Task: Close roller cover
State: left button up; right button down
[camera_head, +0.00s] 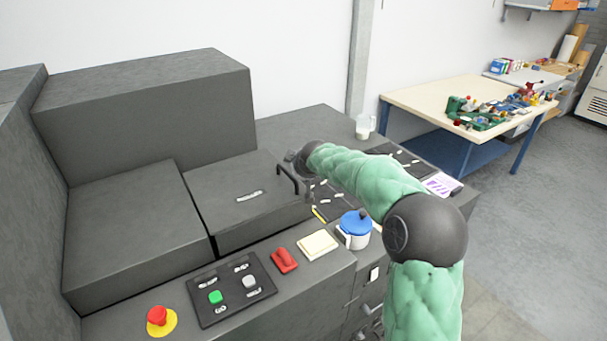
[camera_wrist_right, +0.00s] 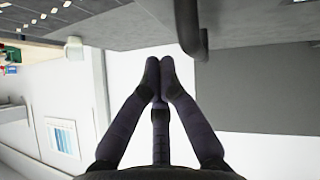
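The roller cover (camera_head: 235,180) is a dark grey block-like lid with a pale label on top and a black bar handle (camera_head: 288,179) near its right edge. It lies about level in the machine; I cannot tell whether it is fully seated. My left gripper is out of view.
A white cup (camera_head: 362,128) stands behind. A cluttered workbench (camera_head: 420,97) is at the back right.

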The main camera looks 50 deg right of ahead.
jog(key=s+a+r+p, duration=0.1)
jog(key=s+r, duration=0.6)
jog(key=r, duration=0.1)
jog(key=shift+a, duration=0.25)
jog(key=shift+s, duration=0.1)
